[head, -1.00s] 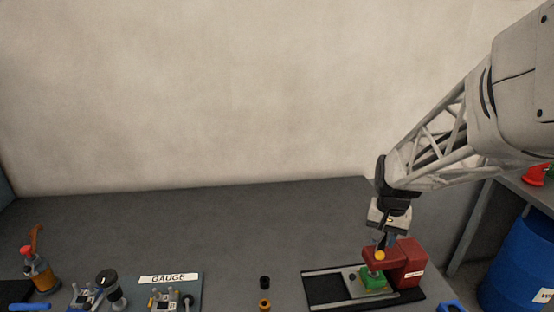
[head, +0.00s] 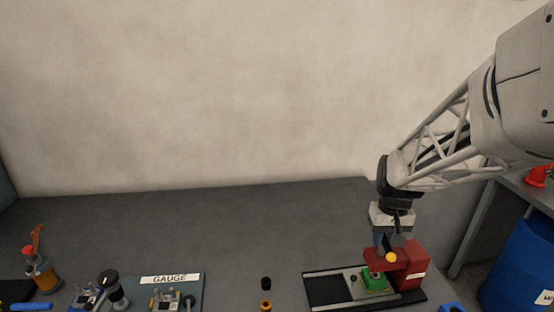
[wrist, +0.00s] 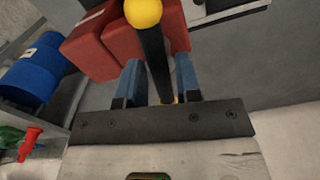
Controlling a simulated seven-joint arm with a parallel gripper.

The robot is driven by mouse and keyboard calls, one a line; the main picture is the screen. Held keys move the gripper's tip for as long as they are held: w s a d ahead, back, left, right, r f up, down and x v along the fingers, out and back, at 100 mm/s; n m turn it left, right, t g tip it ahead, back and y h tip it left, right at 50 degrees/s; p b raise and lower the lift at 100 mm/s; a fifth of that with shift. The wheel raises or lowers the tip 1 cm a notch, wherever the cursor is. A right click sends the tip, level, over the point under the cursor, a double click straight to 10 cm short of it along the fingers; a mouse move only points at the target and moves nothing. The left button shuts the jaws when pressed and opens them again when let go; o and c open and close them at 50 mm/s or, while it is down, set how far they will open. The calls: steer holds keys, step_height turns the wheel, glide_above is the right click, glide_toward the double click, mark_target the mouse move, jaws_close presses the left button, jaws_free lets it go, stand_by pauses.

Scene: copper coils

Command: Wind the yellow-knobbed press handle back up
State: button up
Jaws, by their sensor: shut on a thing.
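The red press (head: 412,262) stands on a dark base plate (head: 322,290) at the right of the bench. Its handle is a black bar (wrist: 154,60) ending in a yellow knob (head: 391,257), which also shows in the wrist view (wrist: 143,12). My gripper (head: 387,246) is at the press. In the wrist view its two blue fingers (wrist: 158,80) are on either side of the black bar, below the knob, and shut on the handle. A green block (head: 375,280) sits under the press head. The handle's pivot is hidden.
A gauge board (head: 170,279) and a black-capped tool (head: 109,281) are at the front left, with an orange bottle (head: 41,274) farther left. Small black (head: 266,283) and orange pieces stand mid-front. A blue barrel (head: 525,262) stands right of the bench. The back of the bench is clear.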

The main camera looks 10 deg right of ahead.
mark_target(385, 237)
steer(key=shift+n, duration=1.1)
steer(key=o, duration=0.8)
steer(key=shift+r, duration=0.1)
steer(key=shift+r, duration=0.1)
steer(key=shift+r, duration=3.4)
